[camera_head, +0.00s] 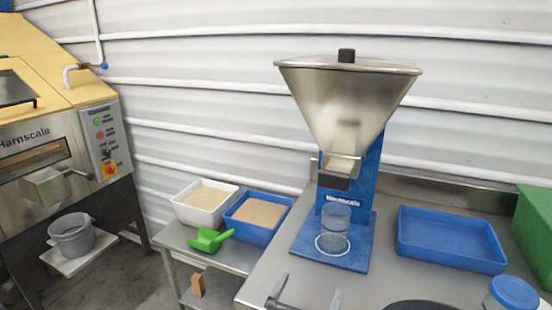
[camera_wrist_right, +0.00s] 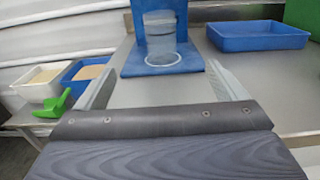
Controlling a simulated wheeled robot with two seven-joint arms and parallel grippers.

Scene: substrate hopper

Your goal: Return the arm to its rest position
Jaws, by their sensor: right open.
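My right gripper (camera_head: 306,298) shows at the bottom edge of the head view, over the steel table. Its two fingers are spread with nothing between them. In the right wrist view, the open fingers (camera_wrist_right: 162,88) point toward the hopper's blue base (camera_wrist_right: 132,66) and are apart from the clear cup (camera_wrist_right: 160,36). In the head view, the clear cup (camera_head: 336,217) stands upright on the blue base below the spout of the steel hopper (camera_head: 345,100). The hopper's lid with its black knob (camera_head: 346,55) is on. My left gripper is not in view.
A blue tray (camera_head: 450,240) lies right of the hopper, beside a green bin (camera_head: 537,225) and a blue-lidded jar (camera_head: 513,292). A lower bench at left holds a white tub (camera_head: 181,213), a blue tub (camera_head: 240,231) and a green scoop (camera_head: 208,241). A yellow machine (camera_head: 45,60) stands far left.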

